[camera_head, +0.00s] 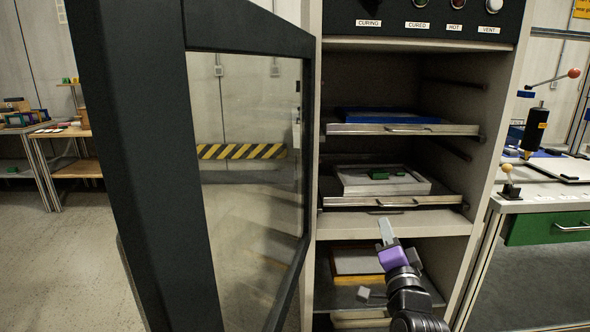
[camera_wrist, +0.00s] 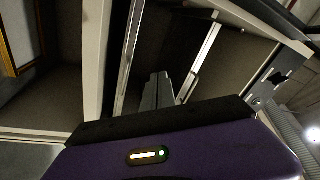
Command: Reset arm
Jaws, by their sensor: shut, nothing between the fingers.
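My gripper (camera_head: 385,232) is in front of the open curing cabinet, just below the front of its middle tray. Its purple body sits behind grey fingers that point up. In the wrist view the fingers (camera_wrist: 157,92) lie together, shut and empty, with the dark cabinet opening beyond them. My arm reaches up from the bottom of the head view.
The cabinet's glazed door (camera_head: 245,150) stands open at left. The middle tray (camera_head: 390,201) holds a frame with green pieces; the upper tray (camera_head: 400,129) holds a blue frame. Boards (camera_head: 365,262) lie below. A workbench with a green drawer (camera_head: 548,228) stands at right.

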